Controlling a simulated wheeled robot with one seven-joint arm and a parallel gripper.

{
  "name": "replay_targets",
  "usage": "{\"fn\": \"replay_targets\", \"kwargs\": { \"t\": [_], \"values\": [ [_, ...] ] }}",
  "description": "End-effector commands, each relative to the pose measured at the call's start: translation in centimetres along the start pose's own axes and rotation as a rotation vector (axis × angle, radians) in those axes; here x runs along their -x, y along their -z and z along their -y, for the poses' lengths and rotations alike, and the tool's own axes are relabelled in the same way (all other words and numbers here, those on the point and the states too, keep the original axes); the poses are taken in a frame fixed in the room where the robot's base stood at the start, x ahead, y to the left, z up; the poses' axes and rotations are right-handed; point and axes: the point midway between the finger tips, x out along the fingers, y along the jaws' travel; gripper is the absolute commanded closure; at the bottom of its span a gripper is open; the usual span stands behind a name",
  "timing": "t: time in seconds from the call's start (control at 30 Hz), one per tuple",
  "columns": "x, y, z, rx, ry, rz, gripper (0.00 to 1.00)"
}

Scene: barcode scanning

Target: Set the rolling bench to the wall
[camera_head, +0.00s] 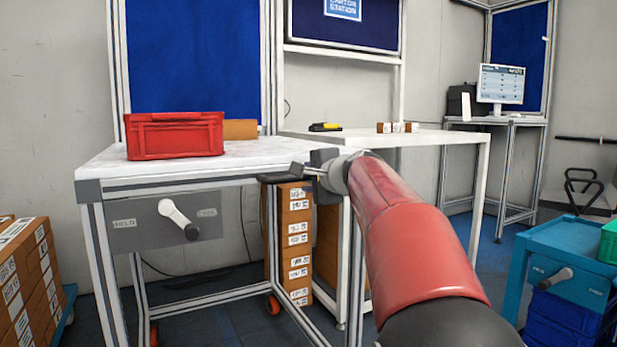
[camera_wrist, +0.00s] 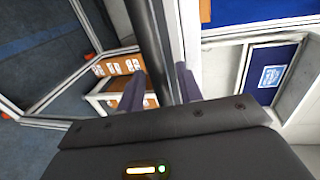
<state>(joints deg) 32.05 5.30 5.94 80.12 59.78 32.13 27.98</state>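The rolling bench (camera_head: 110,164) has a pale top, a grey frame and orange-wheeled casters (camera_head: 273,304). It stands in front of the grey wall and a blue panel. Its front plate (camera_head: 146,232) carries a white lever with a black knob (camera_head: 192,232), slanting down to the right. Small labels sit left and right of the lever. My gripper (camera_head: 310,172) is at the bench's right front corner, by a dark handle (camera_head: 283,178). In the wrist view, the fingers (camera_wrist: 160,90) stand apart on either side of a dark bar (camera_wrist: 150,40). A pale strip shows between bar and right finger.
A red crate (camera_head: 175,142) sits on the bench. A white table (camera_head: 440,138) stands close on its right. Stacked cartons (camera_head: 296,240) show beneath, and more cartons (camera_head: 30,275) stand at left. A blue cart (camera_head: 565,245) is at right.

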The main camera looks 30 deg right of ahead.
Motion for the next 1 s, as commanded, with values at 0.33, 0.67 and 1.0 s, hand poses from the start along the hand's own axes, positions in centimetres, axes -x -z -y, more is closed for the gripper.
{"fn": "replay_targets", "kwargs": {
  "t": [0.33,0.67,1.0],
  "values": [
    [-0.06,-0.04,0.0,0.001,0.0,0.001,0.79],
    [-0.04,-0.05,-0.01,0.001,0.0,0.001,1.0],
    [-0.93,-0.09,0.35,0.001,0.0,0.002,1.0]
  ]
}}
